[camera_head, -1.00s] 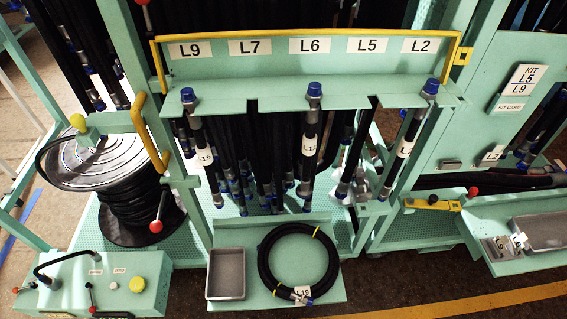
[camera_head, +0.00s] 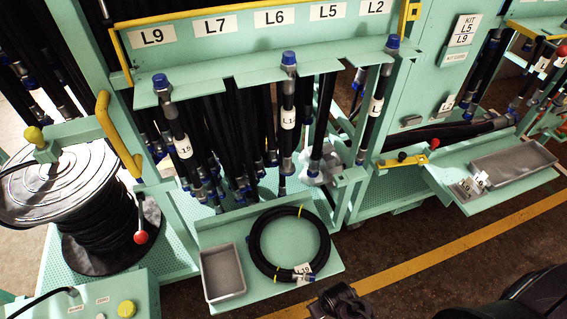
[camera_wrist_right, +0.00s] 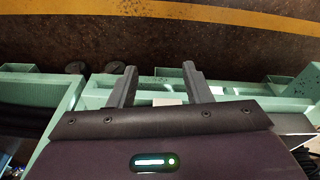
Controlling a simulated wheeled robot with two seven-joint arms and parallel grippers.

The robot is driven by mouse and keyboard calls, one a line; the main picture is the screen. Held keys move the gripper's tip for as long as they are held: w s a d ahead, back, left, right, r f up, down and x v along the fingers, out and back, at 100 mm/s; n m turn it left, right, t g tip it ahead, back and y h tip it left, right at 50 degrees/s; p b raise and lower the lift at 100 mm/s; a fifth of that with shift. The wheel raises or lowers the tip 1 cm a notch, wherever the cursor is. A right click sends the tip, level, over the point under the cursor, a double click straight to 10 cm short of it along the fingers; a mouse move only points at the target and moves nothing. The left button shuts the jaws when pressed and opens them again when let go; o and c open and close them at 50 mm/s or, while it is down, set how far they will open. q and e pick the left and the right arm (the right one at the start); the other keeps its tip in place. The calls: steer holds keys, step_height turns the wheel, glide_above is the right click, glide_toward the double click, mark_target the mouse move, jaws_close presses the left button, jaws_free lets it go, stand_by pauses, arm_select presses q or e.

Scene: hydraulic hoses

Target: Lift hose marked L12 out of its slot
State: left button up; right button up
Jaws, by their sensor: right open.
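A black hose with a blue cap (camera_head: 288,58) hangs in the rack slot below the L6 sign. Its white tag (camera_head: 288,118) shows "L1" and a last character I cannot read for certain. Its lower part is among other hoses. My right gripper (camera_head: 340,300) shows at the bottom edge of the head view, low in front of the rack and well apart from this hose. In the right wrist view its two fingers (camera_wrist_right: 160,88) are spread with nothing between them. My left gripper is not in view.
Other capped hoses hang at the L9 end (camera_head: 162,84) and the L2 end (camera_head: 391,45). A tray shelf (camera_head: 325,262) below juts forward, holding a grey bin (camera_head: 222,272) and a coiled hose (camera_head: 256,250). A hose reel (camera_head: 60,185) stands at left.

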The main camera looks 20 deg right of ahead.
steer(key=w+r+t+b, duration=0.15)
steer(key=w+r, duration=0.35)
steer(key=r, duration=0.6)
steer(key=w+r+t+b, duration=0.15)
steer(key=w+r, duration=0.35)
steer(key=r, duration=0.6)
steer(key=n+t+y, duration=0.1)
steer(key=t+y, duration=0.4)
steer(key=t, duration=0.7)
glide_toward(290, 133)
steer(key=x, duration=0.5)
steer(key=shift+w+r, duration=0.2)
steer(key=shift+r, duration=0.05)
steer(key=shift+w+a+r+p, duration=0.1)
steer(key=shift+w+r+p, duration=0.05)
steer(key=shift+w+p, duration=0.15)
steer(key=x, duration=0.2)
steer(key=p+x, duration=0.1)
steer(key=x, duration=0.1)
steer(key=p+x, duration=0.1)
steer(key=x, duration=0.1)
steer(key=shift+f, duration=0.3)
steer(key=shift+w+a+f, duration=0.15)
steer(key=shift+w+f, duration=0.05)
steer(key=shift+w, duration=0.25)
steer(key=shift+r, duration=0.1)
jaws_close()
